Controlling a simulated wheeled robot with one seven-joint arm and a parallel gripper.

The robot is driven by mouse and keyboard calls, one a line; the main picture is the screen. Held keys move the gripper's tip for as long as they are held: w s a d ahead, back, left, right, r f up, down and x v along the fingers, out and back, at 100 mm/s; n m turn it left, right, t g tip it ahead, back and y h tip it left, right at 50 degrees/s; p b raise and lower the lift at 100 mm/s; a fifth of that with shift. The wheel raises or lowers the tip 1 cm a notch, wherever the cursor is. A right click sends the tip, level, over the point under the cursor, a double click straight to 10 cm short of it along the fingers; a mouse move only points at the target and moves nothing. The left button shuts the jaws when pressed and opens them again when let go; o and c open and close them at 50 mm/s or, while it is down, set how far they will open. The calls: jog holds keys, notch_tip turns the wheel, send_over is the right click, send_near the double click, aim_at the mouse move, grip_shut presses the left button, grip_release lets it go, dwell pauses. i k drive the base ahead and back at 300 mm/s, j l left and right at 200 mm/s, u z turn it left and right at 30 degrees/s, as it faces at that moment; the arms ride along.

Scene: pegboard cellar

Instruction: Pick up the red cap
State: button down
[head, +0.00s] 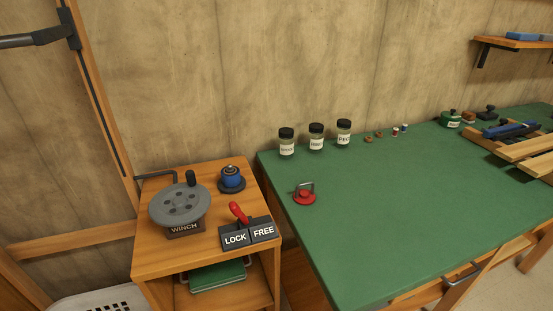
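The red cap (305,197) appears to be the round red piece with a grey metal loop handle on top. It lies on the left part of the green-topped bench (400,215), near its left edge, and nothing touches it. A much smaller red-and-white item (394,133) stands farther back on the bench, too small to make out. My gripper is not in view.
Several lidded jars, one a labelled jar (316,137), stand behind the cap. Left is a wooden cabinet (145,262) with a grey winch wheel (180,205), a blue knob (231,178) and a red lever (239,212). A wooden tray (495,152) is far right. Mid-bench is clear.

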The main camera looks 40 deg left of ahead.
aim_at(302, 196)
jog(key=u, duration=1.65)
jog(key=z, duration=0.45)
jog(key=i+j+u, duration=0.5)
jog(key=i+u, duration=0.35)
jog(key=i, duration=0.1)
